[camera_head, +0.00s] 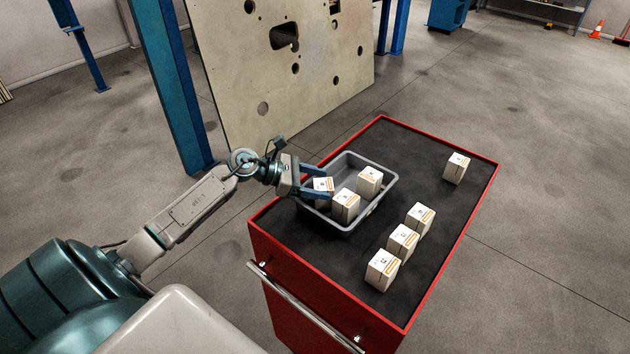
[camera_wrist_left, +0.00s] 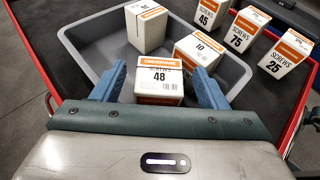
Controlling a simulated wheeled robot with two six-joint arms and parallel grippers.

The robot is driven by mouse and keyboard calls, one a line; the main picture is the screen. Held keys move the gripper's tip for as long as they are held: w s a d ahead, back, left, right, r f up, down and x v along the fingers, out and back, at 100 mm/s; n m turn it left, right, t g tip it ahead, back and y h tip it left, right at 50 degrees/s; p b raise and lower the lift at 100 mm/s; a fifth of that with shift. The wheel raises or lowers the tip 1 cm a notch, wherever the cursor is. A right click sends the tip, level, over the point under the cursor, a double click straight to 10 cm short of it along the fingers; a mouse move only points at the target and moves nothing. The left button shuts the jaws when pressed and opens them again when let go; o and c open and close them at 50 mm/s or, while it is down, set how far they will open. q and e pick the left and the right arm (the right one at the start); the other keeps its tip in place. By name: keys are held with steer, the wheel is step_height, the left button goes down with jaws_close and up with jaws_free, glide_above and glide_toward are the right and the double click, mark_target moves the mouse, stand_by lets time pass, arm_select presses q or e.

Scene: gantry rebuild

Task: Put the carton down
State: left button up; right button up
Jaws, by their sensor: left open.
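A white and orange screw carton marked 48 (camera_wrist_left: 159,82) stands in the grey bin (camera_wrist_left: 82,45), between the spread blue fingers of my left gripper (camera_wrist_left: 158,90). The fingers show a gap to its sides. In the head view the same carton (camera_head: 323,185) is partly hidden by my left gripper (camera_head: 316,183), which reaches over the left wall of the bin (camera_head: 372,208). Two other cartons share the bin: one marked 10 (camera_wrist_left: 199,49) close by, and one at the far side (camera_wrist_left: 147,27). My right gripper is out of view.
The bin sits on the dark top of a red cart (camera_head: 405,325). Several cartons stand outside it on the right: a row of three (camera_head: 402,240) and a lone one (camera_head: 456,168) at the far right. Bare cart top lies between. A tall board with holes (camera_head: 290,70) and a blue post (camera_head: 170,85) stand behind.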

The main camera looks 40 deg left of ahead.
arm_select(q)
steer(key=shift+r, duration=0.1)
steer(key=shift+s+a, duration=0.1)
steer(key=shift+a, duration=0.05)
steer(key=shift+s+a+b, duration=0.25)
steer(key=shift+a+b, duration=0.05)
steer(key=shift+b, duration=0.1)
steer(key=v, duration=1)
steer(key=shift+s+a+r+p, duration=0.2)
steer(key=shift+r+p, duration=0.15)
steer(key=shift+r, duration=0.05)
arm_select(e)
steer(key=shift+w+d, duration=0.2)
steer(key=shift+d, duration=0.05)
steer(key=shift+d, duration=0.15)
